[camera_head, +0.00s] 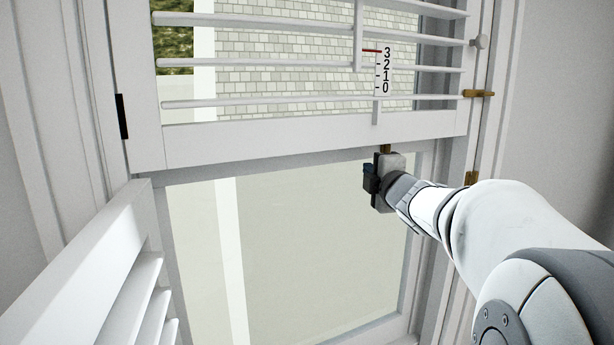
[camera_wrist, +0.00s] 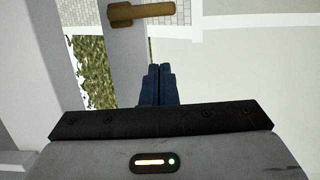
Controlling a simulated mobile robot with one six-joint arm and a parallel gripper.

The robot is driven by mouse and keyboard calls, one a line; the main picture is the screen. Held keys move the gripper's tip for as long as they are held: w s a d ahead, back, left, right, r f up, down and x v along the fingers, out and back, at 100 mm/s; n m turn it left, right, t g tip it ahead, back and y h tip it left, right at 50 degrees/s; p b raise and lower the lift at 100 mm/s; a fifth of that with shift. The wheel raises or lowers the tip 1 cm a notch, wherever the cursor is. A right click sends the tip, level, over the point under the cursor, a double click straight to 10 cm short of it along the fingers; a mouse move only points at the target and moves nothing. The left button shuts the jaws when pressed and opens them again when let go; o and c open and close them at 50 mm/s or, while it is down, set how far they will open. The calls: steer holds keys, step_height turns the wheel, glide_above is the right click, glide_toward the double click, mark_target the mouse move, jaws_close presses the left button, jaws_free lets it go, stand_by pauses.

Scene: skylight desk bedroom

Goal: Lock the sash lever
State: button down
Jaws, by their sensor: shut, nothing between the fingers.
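The brass sash lever (camera_wrist: 142,12) shows at the top of the wrist view, on a pale window bar, its arm pointing right. In the head view a small brass piece (camera_head: 385,148), seemingly the same lever, peeks out just above my gripper; the rest is hidden. My gripper's dark blue fingers (camera_wrist: 158,70) are together and empty in the wrist view, a little below the lever in the picture and apart from it.
A louvred shutter (camera_head: 300,142) covers the upper window, with a 0-to-3 scale (camera_head: 382,75) and its red mark near 3. A brass catch (camera_head: 478,93) sits on its right edge. Another shutter panel (camera_head: 95,270) stands swung open at lower left. The lower glass (camera_head: 290,250) is uncovered.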

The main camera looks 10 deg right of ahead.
steer(key=shift+w+d+p, duration=0.2)
steer(key=shift+d, duration=0.45)
steer(key=shift+w+d+p, duration=0.25)
steer(key=shift+d, duration=0.45)
steer(key=shift+w+d+p, duration=0.2)
steer(key=shift+d, duration=0.45)
steer(key=shift+f+b, duration=0.15)
steer(key=shift+b, duration=0.3)
